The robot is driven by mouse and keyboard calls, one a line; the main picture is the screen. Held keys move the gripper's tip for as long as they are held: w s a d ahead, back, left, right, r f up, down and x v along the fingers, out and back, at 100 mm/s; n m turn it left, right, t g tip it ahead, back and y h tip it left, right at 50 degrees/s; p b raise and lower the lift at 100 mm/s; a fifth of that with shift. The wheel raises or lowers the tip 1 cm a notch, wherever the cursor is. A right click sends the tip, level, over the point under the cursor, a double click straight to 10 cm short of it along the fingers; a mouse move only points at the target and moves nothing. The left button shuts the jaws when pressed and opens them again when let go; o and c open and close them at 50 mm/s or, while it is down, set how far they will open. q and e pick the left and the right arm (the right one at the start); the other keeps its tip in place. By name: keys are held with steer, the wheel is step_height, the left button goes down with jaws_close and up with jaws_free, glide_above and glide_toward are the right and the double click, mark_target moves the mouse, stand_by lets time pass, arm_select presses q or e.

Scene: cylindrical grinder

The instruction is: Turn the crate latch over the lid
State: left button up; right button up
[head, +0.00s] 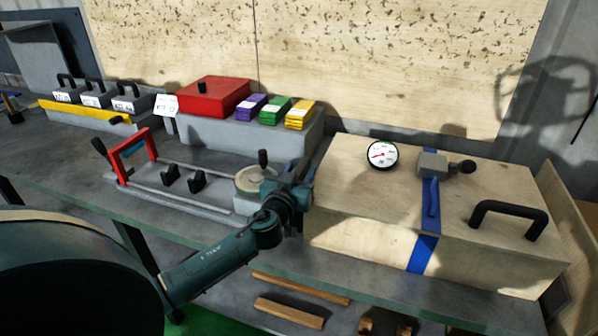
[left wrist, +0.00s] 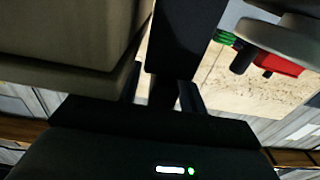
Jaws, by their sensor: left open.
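The wooden crate (head: 350,235) stands at the right of the bench, with its flat lid (head: 360,185) on top. A blue strap (head: 421,255) runs over the lid and down the front. A grey block with a black ball knob (head: 463,167) sits on the strap near the lid's back edge; it looks like the latch. A black handle (head: 510,213) stands on the lid's right part. My left gripper (head: 301,188) is open beside the crate's left end, apart from the latch. Its fingertips are hard to make out in the left wrist view. My right gripper is out of view.
A round dial gauge (head: 383,154) stands at the lid's back. Left of my gripper are a grey fixture with a round disc (head: 255,178) and a red-handled frame (head: 132,155). A red box (head: 213,97) and coloured blocks (head: 275,110) stand behind. Wooden bars lie below the bench.

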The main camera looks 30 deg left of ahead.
arm_select(q)
jaws_close()
stand_by(0.4)
